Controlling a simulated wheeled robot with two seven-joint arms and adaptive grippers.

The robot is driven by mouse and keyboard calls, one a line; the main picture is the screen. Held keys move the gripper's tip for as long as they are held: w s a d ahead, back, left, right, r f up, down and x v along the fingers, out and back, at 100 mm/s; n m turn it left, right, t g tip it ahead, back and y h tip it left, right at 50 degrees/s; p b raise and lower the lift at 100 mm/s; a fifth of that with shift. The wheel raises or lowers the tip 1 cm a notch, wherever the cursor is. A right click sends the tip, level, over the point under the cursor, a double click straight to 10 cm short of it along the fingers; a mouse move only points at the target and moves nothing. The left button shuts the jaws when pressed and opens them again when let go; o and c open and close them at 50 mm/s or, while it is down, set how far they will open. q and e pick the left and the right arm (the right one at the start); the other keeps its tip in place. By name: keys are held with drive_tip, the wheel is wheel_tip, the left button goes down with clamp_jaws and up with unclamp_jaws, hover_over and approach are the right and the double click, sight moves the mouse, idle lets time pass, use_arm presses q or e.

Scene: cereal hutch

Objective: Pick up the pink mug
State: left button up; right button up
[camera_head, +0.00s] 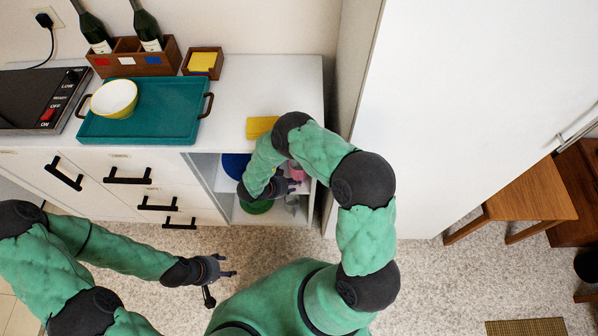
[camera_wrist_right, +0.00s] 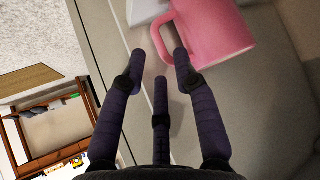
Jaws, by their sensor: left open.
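The pink mug (camera_head: 297,172) stands inside the open shelf compartment of the white cabinet, partly hidden by my right arm in the head view. In the right wrist view the pink mug (camera_wrist_right: 220,30) is at the top, with its handle toward my fingers. My right gripper (camera_head: 287,186) reaches into the compartment beside the mug. In the wrist view the right gripper (camera_wrist_right: 160,68) has its fingers spread, with the handle just ahead of and between the tips; contact cannot be told. My left gripper (camera_head: 222,275) is open and empty over the floor in front of the cabinet.
The compartment also holds a blue dish (camera_head: 236,165), a green dish (camera_head: 257,207) and clear glassware (camera_head: 293,203). A yellow sponge (camera_head: 260,127) and a teal tray (camera_head: 155,127) with a bowl (camera_head: 114,98) are on the counter (camera_head: 285,85). A tall white panel (camera_head: 450,110) stands at right.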

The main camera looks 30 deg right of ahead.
drive_tip(key=b+x, duration=0.1)
drive_tip(key=x, duration=0.1)
drive_tip(key=b+x, duration=0.2)
drive_tip(key=shift+s+a+f, duration=0.1)
drive_tip(key=shift+s+f, duration=0.1)
drive_tip(key=shift+f, duration=0.2)
drive_tip(key=shift+w+d+f, duration=0.1)
drive_tip(key=shift+d+f, duration=0.15)
drive_tip(key=shift+d, duration=0.1)
drive_tip(key=shift+r, duration=0.1)
clamp_jaws()
